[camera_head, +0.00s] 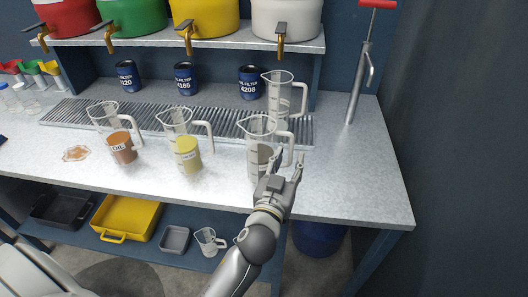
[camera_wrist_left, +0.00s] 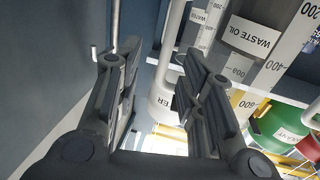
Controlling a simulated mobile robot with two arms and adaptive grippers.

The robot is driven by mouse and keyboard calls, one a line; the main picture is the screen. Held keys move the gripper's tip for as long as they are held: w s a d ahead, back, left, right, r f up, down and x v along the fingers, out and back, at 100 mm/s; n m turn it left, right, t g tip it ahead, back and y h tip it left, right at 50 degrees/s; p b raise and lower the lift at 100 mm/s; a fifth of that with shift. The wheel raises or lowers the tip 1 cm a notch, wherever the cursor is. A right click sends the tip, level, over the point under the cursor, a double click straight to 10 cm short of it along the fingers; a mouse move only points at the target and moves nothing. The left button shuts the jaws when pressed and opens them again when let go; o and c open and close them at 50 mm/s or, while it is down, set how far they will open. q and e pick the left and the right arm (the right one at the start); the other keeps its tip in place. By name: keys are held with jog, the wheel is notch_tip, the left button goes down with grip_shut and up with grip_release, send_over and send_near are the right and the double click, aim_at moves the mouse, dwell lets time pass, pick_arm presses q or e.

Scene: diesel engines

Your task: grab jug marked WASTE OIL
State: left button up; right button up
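The jug marked WASTE OIL (camera_wrist_left: 262,55) is clear with dark grey-brown contents. Its label shows in the left wrist view. In the head view this jug (camera_head: 257,128) is the front right one on the bench, upright, its lower part partly hidden by my gripper. My left gripper (camera_head: 287,158) is at its right front side, fingers apart and empty. In the left wrist view a pale upright handle (camera_wrist_left: 165,90) shows between the open fingers (camera_wrist_left: 158,75). I cannot tell whether the fingers touch the jug. My right gripper is in neither view.
A jug with yellow contents (camera_head: 187,150) and one with brown contents (camera_head: 121,147) stand left. An empty-looking jug (camera_head: 284,92) stands behind. Blue filter cans (camera_head: 250,83) stand at the back. A red-handled pump (camera_head: 361,75) stands right. The bench's right front (camera_head: 365,195) is clear.

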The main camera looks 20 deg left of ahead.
aim_at(291, 148)
pick_arm(q)
jog(key=w+p, duration=0.1)
jog(key=w, duration=0.1)
jog(key=w+a, duration=0.1)
jog(key=w, duration=0.2)
jog(key=shift+a+p, duration=0.1)
jog(key=shift+p, duration=0.25)
jog(key=shift+w+f, duration=0.1)
jog(key=shift+w, duration=0.35)
jog(key=shift+c, duration=0.4)
grip_shut()
